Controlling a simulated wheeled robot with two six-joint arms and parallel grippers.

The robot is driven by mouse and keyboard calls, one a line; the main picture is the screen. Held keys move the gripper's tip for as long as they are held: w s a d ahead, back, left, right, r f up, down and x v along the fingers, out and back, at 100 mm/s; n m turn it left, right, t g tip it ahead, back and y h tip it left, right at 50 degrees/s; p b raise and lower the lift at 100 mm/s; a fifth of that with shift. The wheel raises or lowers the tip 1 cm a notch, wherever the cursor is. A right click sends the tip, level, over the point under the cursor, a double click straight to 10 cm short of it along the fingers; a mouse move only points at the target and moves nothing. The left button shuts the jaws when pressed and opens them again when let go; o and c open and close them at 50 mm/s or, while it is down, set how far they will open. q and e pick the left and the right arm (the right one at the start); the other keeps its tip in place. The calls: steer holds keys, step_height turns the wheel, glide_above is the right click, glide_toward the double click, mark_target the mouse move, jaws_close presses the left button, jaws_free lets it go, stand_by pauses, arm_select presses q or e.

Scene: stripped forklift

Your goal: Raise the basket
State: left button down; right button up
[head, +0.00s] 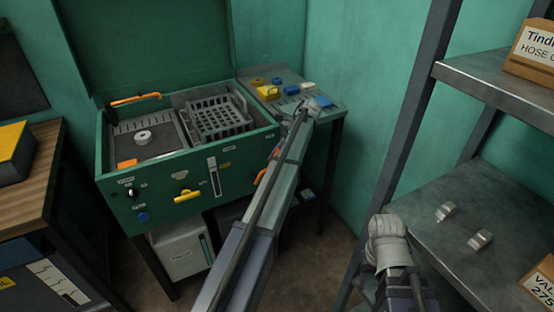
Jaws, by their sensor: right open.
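The grey slotted basket (218,119) sits in the right bay of the open green machine (222,170), low in the well, with its rim near the machine's top edge. A yellow handle (187,196) and a slotted lever plate (214,176) are on the machine's front. My left arm reaches past the machine's right side. Its gripper (306,108) appears small over the side tray, and its jaws are unclear. My right gripper (387,238) is open and seemingly empty at lower right, away from the basket, beside the shelf.
A side tray (335,110) at the machine's right carries yellow and blue parts. The green lid (150,45) stands open behind. A grey shelf rack (440,215) with metal fittings and boxes fills the right. A wooden bench (30,185) stands at left.

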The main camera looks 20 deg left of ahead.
arm_select(q)
steer(key=shift+w+d+f, duration=0.1)
steer(key=shift+w+d, duration=0.1)
steer(key=shift+d, duration=0.1)
steer(key=c, duration=0.9)
jaws_free()
steer(key=shift+w+d, duration=0.1)
steer(key=shift+o, duration=1.1)
steer(key=shift+a, duration=0.2)
arm_select(e)
steer(key=shift+d, duration=0.1)
